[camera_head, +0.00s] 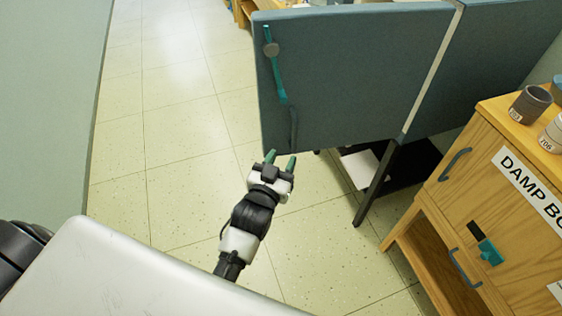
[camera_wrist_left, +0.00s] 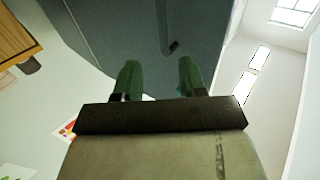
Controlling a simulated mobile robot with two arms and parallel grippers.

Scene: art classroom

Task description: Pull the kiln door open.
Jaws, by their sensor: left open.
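The kiln is a blue-grey box on dark legs, with its door (camera_head: 350,75) facing my left side in the head view. A pale strip runs between the door and the kiln body (camera_head: 500,60). The door carries a teal latch lever (camera_head: 276,75) on a grey pivot and, below it, a dark bar handle (camera_head: 293,128). My left gripper (camera_head: 281,160) is open and empty just below the handle, apart from it. In the left wrist view the open green fingers (camera_wrist_left: 160,78) point at the door, with the dark handle (camera_wrist_left: 173,47) beyond them. My right gripper is not in view.
A wooden damp-box cabinet (camera_head: 470,190) with dark handles and a teal latch stands at the right, cups (camera_head: 530,104) on top. Tiled floor (camera_head: 165,130) left of the kiln is clear. A green-grey surface (camera_head: 45,110) stands at the far left.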

